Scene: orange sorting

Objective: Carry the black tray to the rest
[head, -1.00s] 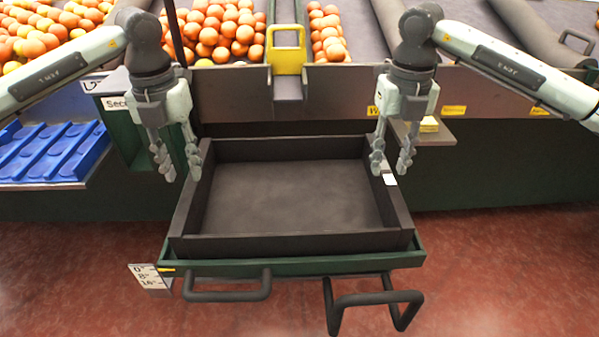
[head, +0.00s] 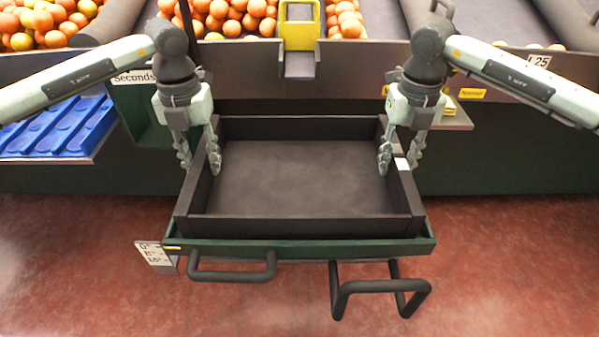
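The black tray (head: 300,228) is empty and level, sitting on a green-rimmed stand (head: 300,249) in the middle of the head view. My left gripper (head: 198,158) is at the tray's left wall, fingers apart, one finger inside the wall and one outside. My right gripper (head: 400,158) is at the right wall in the same way, near a small white label, with a gap between its fingers. Neither gripper looks closed on a wall. Which part is the rest is not clear from this view; the stand under the tray may be it.
Dark handles (head: 232,270) stick out at the front of the stand. Behind it are a dark counter with oranges (head: 235,18), a yellow frame (head: 298,28) and a green "Seconds" bin (head: 140,115). Blue trays (head: 60,125) are at the left. The red floor in front is open.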

